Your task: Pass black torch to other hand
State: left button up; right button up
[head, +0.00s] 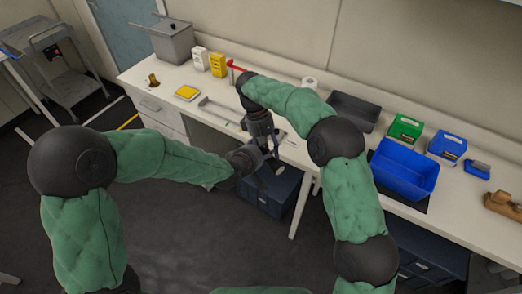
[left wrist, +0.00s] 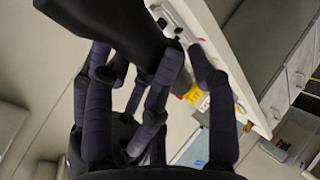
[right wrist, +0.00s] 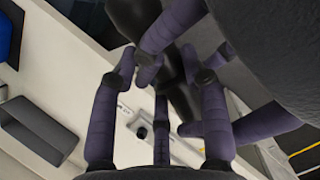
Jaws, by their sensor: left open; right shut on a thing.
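My right gripper (head: 262,127) reaches over the front edge of the bench and is shut on the black torch (right wrist: 178,92). The torch is mostly hidden by fingers in the head view. My left gripper (head: 266,155) is open just below and in front of the right gripper. In the left wrist view, the left gripper's fingers (left wrist: 165,105) stand spread, with the right gripper's fingers between and close to them. In the right wrist view, fingers of both grippers crowd around the dark torch body. Whether the left fingers touch the torch cannot be told.
The white bench (head: 160,88) runs behind the grippers. It carries a grey lidded container (head: 172,42), a yellow box (head: 218,65), a dark tray (head: 354,111) and a blue bin (head: 403,169). A dark blue cabinet (head: 275,190) stands below the grippers. Open floor lies in front.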

pick_arm(q)
jog(key=shift+w+d+f, duration=0.1)
jog(key=shift+w+f, duration=0.05)
jog(key=shift+w, duration=0.05)
jog(key=c, duration=0.9)
jog(key=shift+c, duration=0.3)
pick_arm(e)
jog(key=o, duration=1.2)
jog(key=shift+o, duration=0.2)
